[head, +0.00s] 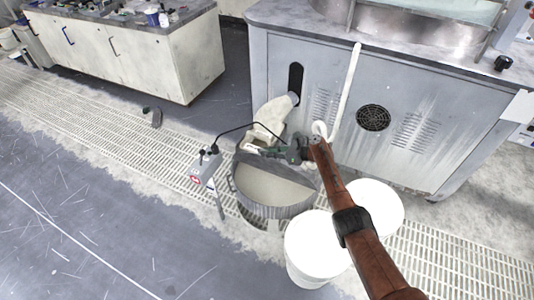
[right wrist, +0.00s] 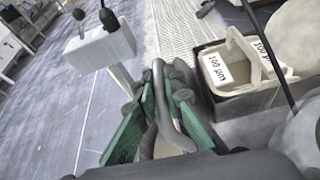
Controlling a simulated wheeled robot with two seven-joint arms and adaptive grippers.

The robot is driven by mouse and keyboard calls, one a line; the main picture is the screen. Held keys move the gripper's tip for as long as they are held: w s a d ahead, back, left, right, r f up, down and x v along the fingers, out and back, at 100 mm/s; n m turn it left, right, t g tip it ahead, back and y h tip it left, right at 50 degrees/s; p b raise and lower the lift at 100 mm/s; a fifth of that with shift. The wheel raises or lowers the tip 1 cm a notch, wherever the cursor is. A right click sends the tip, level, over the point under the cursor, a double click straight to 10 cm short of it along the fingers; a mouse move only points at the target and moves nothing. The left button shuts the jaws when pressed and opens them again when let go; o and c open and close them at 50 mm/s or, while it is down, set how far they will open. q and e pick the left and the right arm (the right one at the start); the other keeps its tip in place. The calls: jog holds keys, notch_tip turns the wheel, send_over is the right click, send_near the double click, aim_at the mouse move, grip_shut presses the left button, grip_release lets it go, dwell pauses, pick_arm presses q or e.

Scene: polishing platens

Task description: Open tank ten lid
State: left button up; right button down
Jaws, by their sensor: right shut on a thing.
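A round grey tank (head: 272,211) stands on the floor by the grating. Its top shows a pale flat surface (head: 272,184); I cannot tell whether this is the lid or the inside. My right gripper (head: 273,151) is over the tank's far rim. In the right wrist view its green fingers (right wrist: 156,112) are closed around a grey curved bar (right wrist: 168,135), which looks like a handle. What the bar joins is hidden by the gripper. No tank number is readable. My left gripper is not in view.
A control box (head: 204,167) on a post stands left of the tank. White buckets (head: 318,245) stand at its right, under my arm. A grey machine cabinet (head: 420,150) stands behind. The right wrist view shows a container labelled 100 µm (right wrist: 219,68). The left floor is clear.

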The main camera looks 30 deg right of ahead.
jog(key=shift+f, duration=0.1)
jog(key=c, duration=2)
grip_release()
jog(key=v, duration=1.2)
jog(key=shift+a, duration=0.1)
